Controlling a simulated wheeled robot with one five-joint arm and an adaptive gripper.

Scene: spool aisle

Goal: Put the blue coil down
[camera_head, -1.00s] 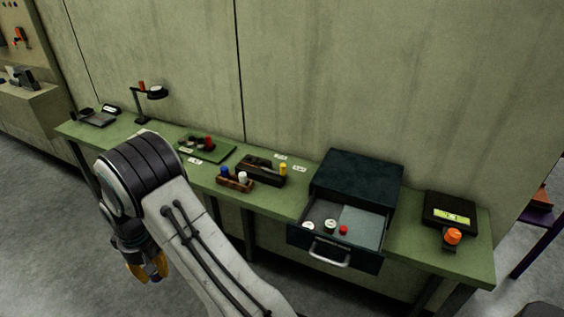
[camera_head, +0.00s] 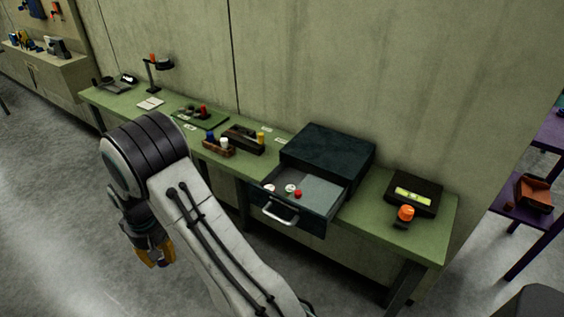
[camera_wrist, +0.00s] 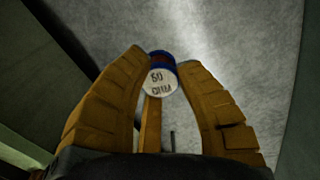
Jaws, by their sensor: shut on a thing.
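In the wrist view the blue coil (camera_wrist: 162,64) sits between the yellow fingertips of my gripper (camera_wrist: 163,72). Its blue side shows at the top, and its white end face carries dark lettering that reads roughly "50 OHM". Grey floor shows behind it. In the head view my gripper (camera_head: 155,256) hangs at the lower left, over the floor and in front of the bench, apart from it. The coil is too small to make out there.
A long green bench (camera_head: 425,226) stands along the wall. Its open drawer (camera_head: 318,224) holds white-topped and red coils. A brown rack (camera_head: 218,151) holds a blue and a white coil. A green mat (camera_head: 187,118), a lamp (camera_head: 163,66) and an orange-topped piece (camera_head: 405,213) stand along it.

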